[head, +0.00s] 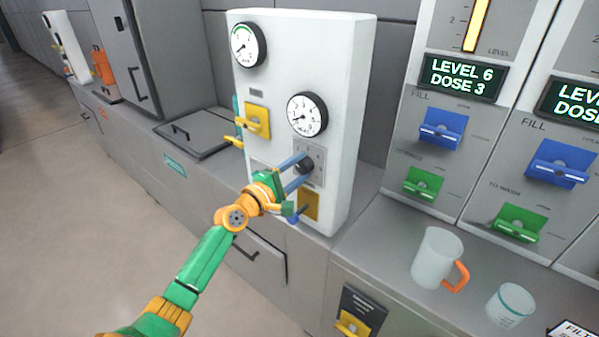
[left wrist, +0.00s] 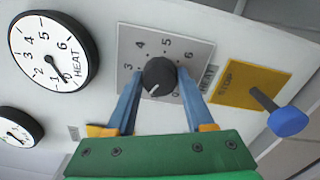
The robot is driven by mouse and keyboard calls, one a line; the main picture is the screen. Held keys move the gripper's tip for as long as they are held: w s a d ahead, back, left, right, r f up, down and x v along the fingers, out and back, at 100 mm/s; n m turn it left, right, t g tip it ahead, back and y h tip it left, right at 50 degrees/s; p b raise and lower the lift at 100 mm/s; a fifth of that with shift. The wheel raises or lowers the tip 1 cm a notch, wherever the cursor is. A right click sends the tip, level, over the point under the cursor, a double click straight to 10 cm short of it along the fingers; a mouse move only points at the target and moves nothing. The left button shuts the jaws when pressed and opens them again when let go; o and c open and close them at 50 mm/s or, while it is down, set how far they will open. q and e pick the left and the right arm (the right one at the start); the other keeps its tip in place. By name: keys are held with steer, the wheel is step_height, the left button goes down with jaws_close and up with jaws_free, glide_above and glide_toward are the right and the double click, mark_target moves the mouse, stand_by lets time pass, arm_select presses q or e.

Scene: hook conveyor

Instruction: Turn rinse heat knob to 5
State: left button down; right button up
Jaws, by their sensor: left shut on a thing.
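The black heat knob (left wrist: 160,75) sits on a grey plate (left wrist: 200,50) marked 3, 4, 5 and 6 along its visible edge. Its white mark points toward the lower left in the left wrist view, away from the 5. Some dial numbers are hidden by the fingers. My left gripper (left wrist: 160,73) has its blue fingers on both sides of the knob, shut on it. In the head view my left gripper (head: 299,167) reaches the knob from the lower left. The round HEAT gauge (left wrist: 53,52) has its needle near the low end. My right gripper is out of view.
A yellow STOP plate (left wrist: 240,85) with a blue-tipped lever (left wrist: 288,121) is close beside the knob. A second gauge (head: 248,44) and a yellow lever (head: 255,120) are on the white panel (head: 345,75). A mug (head: 436,258) and a cup (head: 509,305) stand on the right counter.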

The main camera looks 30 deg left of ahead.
arm_select(q)
steer(key=m+b, duration=0.1)
steer(key=m, duration=0.2)
steer(key=shift+f+m, duration=0.15)
steer(key=shift+m, duration=0.25)
steer(key=m+b, duration=0.1)
steer(key=m, duration=0.2)
steer(key=shift+m, duration=0.3)
steer(key=m+b, duration=0.1)
steer(key=m, duration=0.2)
steer(key=shift+m, duration=0.4)
steer(key=m, duration=0.2)
steer(key=shift+d+m, duration=0.1)
steer(key=shift+m, duration=0.2)
steer(key=m, duration=0.3)
steer(key=shift+m, duration=0.3)
steer(key=m+p, duration=0.1)
steer(key=m, duration=0.3)
steer(key=shift+m, duration=0.3)
steer(key=m+p, duration=0.1)
steer(key=m, duration=0.3)
steer(key=shift+f+m, duration=0.1)
steer(key=shift+m, duration=2)
